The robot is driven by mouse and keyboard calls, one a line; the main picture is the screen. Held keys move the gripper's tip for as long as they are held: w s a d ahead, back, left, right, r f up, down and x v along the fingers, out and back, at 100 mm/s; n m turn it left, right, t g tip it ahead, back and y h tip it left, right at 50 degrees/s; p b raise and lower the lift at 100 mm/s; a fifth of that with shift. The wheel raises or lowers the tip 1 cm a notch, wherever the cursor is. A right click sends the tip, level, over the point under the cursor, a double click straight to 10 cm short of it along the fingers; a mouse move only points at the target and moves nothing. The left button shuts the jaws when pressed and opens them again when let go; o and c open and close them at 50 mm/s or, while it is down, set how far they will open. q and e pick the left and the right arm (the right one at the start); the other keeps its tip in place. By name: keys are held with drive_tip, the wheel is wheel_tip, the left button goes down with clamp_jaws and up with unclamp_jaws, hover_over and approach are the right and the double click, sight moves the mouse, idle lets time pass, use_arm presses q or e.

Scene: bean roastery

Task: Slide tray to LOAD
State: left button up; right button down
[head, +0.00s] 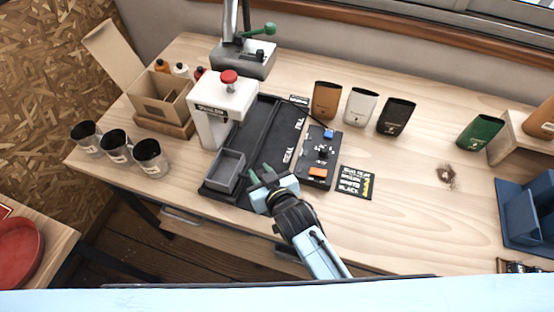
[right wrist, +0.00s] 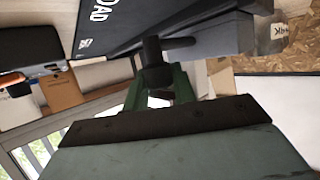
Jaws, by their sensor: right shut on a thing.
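The grey open-topped tray (head: 226,170) sits at the near left end of the black track (head: 262,125) and looks empty. The track carries the white words FILL and SEAL; in the right wrist view the letters "OAD" show on a dark surface (right wrist: 125,22). My right gripper (head: 268,179) is just right of the tray, over the near end of the track. In the right wrist view its green fingers (right wrist: 160,92) are shut on the tray's dark handle (right wrist: 152,52). The handle's lower part is hidden between the fingers. My left gripper is not in view.
A white press with a red knob (head: 229,77) stands beside the track's left side. A black control box (head: 322,150) and a dark card (head: 356,182) lie to the right. Metal cups (head: 150,158) stand at left; several pouches (head: 361,106) stand behind. The front right tabletop is mostly clear.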

drive_tip(key=shift+s+a+f, duration=0.15)
drive_tip(key=shift+s+f, duration=0.05)
drive_tip(key=shift+s, duration=0.05)
drive_tip(key=c, duration=1.6)
unclamp_jaws()
drive_tip(key=o, duration=0.5)
drive_tip(key=shift+s+r, duration=0.1)
drive_tip(key=shift+r, duration=0.05)
drive_tip(key=shift+c, duration=0.2)
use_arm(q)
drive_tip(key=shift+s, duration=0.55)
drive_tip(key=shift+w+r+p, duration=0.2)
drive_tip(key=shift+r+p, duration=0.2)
use_arm(e)
drive_tip(key=v, duration=1.3)
drive_tip(key=shift+r, duration=0.15)
